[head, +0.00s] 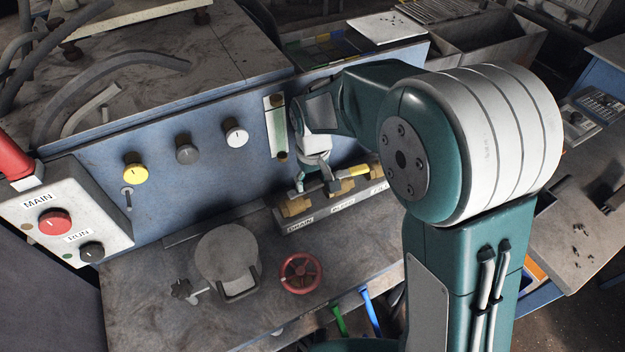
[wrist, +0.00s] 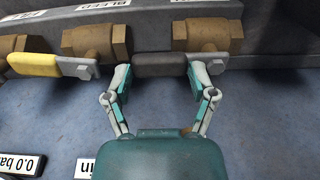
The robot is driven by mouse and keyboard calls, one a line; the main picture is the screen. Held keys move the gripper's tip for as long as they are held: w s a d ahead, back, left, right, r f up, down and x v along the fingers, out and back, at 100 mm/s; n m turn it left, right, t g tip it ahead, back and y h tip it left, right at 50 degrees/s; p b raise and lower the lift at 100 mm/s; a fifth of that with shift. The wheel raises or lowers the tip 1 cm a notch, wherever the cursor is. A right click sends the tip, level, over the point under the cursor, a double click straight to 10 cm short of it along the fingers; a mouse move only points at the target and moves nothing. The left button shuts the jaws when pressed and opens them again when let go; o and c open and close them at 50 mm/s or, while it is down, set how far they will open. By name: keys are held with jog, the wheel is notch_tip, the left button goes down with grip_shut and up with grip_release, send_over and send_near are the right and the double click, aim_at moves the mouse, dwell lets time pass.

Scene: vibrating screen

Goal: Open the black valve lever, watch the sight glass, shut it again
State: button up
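The black valve lever (wrist: 160,64) lies crosswise in front of my gripper in the wrist view, running left from the brass valve (wrist: 200,36) on the right. My gripper (wrist: 160,78) is open and empty. Its fingertips are spread along the lever's length, the right one by its grey metal end, the left one near its free end; I cannot tell whether they touch. In the head view my gripper (head: 314,180) is at the valve row, partly hiding the lever. The sight glass (head: 277,130) is upright on the blue panel, greenish in a pale frame, just left of my wrist.
A yellow lever (wrist: 34,64) sits beside the black one. The head view shows a DRAIN label (head: 300,222), a red handwheel (head: 301,272), a round grey lid (head: 227,254), panel knobs (head: 187,153) and a red MAIN button (head: 54,221). My arm hides the right side.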

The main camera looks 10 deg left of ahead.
jog(key=shift+s+d+f, duration=0.15)
jog(key=shift+s+f, duration=0.1)
jog(key=shift+f, duration=0.1)
jog(key=m, duration=0.1)
jog(key=s+m, duration=0.1)
jog(key=m, duration=0.2)
jog(key=shift+s+d, duration=0.3)
jog(key=shift+d, duration=0.05)
jog(key=shift+s+a+m, duration=0.35)
jog(key=shift+s+m, duration=0.55)
jog(key=shift+m, duration=1.45)
jog(key=shift+s+a+m, duration=0.3)
jog(key=shift+s+m, duration=0.55)
jog(key=shift+m, duration=1.45)
jog(key=shift+s+a+m, duration=0.35)
jog(key=shift+s+m, duration=0.55)
jog(key=shift+m, duration=1.45)
